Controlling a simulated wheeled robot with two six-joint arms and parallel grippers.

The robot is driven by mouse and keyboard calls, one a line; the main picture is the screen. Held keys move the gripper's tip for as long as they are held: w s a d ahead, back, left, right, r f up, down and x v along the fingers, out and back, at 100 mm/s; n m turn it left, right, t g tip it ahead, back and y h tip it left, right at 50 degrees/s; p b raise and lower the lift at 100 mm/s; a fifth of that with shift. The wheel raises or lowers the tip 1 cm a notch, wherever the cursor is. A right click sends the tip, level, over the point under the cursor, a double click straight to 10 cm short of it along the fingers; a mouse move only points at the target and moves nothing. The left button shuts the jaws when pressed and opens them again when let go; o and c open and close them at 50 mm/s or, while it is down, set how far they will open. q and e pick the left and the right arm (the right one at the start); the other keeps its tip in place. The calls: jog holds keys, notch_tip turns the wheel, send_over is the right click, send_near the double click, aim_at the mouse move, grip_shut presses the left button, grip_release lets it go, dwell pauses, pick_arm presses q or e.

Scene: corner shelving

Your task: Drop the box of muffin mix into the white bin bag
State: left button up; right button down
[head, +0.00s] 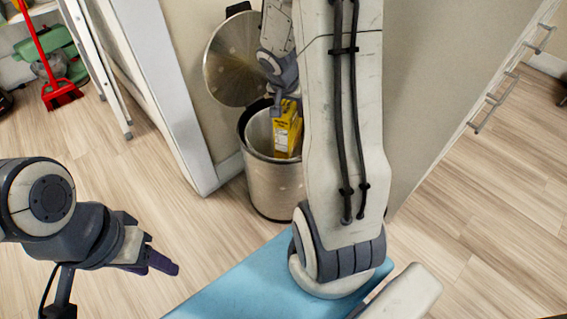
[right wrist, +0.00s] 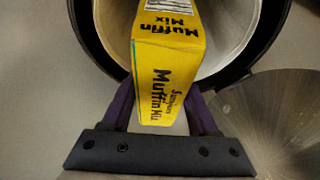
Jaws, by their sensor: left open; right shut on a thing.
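The yellow muffin mix box (head: 287,136) hangs in the mouth of a round metal bin (head: 275,190). It also shows in the right wrist view (right wrist: 166,75), with its "Muffin Mix" lettering towards the camera. My right gripper (head: 286,104) is shut on the box, with a purple finger on each side of it in the right wrist view. My left gripper (head: 160,262) is open and empty at the lower left, away from the bin.
The bin's round metal lid (head: 228,60) stands raised against the wall behind it. A white panel edge (head: 175,90) rises left of the bin, and a wall (head: 425,90) stands to the right. A red broom (head: 55,80) is at the far left. Wood floor (head: 130,190) is clear at left.

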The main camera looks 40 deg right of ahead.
jog(key=shift+c, duration=0.4)
grip_release()
jog(key=p+v, duration=0.5)
jog(key=v, duration=0.5)
jog(key=shift+a+r+p, duration=0.1)
jog(key=shift+r+p, duration=0.2)
jog(key=shift+a, duration=0.1)
jog(key=s+a+r+n+y+p, duration=0.1)
jog(key=s+a+r+n+p, duration=0.3)
jog(key=a, duration=0.6)
jog(key=s+a+r+n+y, duration=0.1)
jog(key=a+r+n+y, duration=0.3)
jog(key=a, duration=0.6)
jog(key=s+a+r+n+g+p, duration=0.2)
jog(key=s+a+r+n+p, duration=0.15)
jog(key=s+a+n, duration=0.95)
notch_tip(320, 180, up, 37)
jog(key=s+d+m+p, duration=0.1)
jog(key=d+m+p, duration=0.1)
jog(key=p, duration=3.5)
jog(key=shift+s+r+p, duration=0.2)
jog(key=shift+s+p, duration=0.05)
jog(key=shift+p, duration=0.15)
